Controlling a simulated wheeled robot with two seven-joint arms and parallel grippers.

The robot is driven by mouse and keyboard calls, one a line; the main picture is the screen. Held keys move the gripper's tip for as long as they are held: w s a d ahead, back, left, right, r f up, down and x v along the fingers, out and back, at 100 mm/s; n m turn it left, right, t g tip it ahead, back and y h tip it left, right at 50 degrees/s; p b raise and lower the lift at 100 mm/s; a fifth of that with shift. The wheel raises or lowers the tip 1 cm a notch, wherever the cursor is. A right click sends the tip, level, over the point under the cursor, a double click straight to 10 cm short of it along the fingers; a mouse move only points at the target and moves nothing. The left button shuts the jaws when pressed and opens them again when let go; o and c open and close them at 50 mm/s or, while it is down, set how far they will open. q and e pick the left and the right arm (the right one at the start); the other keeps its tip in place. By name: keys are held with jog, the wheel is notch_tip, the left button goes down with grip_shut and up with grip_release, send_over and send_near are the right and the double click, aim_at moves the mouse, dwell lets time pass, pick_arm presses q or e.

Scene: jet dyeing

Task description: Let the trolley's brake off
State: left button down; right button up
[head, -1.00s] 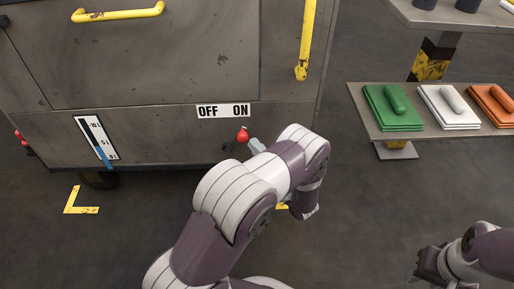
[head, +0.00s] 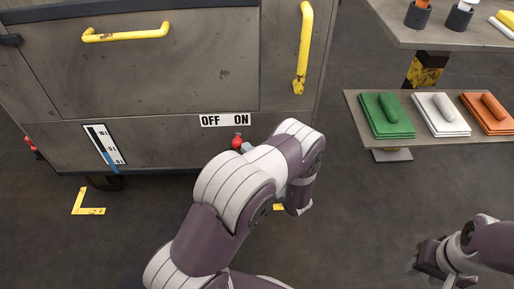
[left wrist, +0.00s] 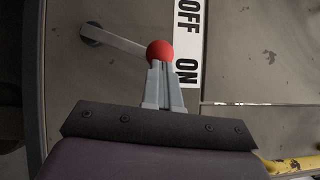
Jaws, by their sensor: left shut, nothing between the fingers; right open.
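The trolley (head: 170,85) is a worn grey metal box with a white OFF/ON label (head: 225,120). Its brake lever's red knob (head: 237,143) is below the label, just left of under the word ON. In the left wrist view the lever bar (left wrist: 118,40) runs from its pivot to the red knob (left wrist: 160,52). My left gripper (left wrist: 161,68) is shut and empty, its fingertips against or just at the knob; contact is not certain. In the head view my left arm mostly hides it. My right gripper (head: 414,262) is open and empty, low at the right.
Yellow handles (head: 125,33) and (head: 303,50) are on the trolley's front. A shelf (head: 365,125) at the right holds green, white and orange folded cloths. A yellow corner mark (head: 88,209) is on the floor. The floor between the trolley and my right gripper is clear.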

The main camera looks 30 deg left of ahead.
pick_arm(q)
jog(key=s+a+r+n+h+p, duration=0.1)
jog(key=s+a+n+h+p, duration=0.1)
jog(key=a+p, duration=0.2)
jog(key=s+a+r+n+g+h+p, duration=0.1)
jog(key=s+a+n+h+p, duration=0.1)
jog(key=p, duration=0.6)
jog(key=shift+s+a+n+h+p, duration=0.45)
jog(key=shift+a+n, duration=0.35)
jog(key=shift+a, duration=0.25)
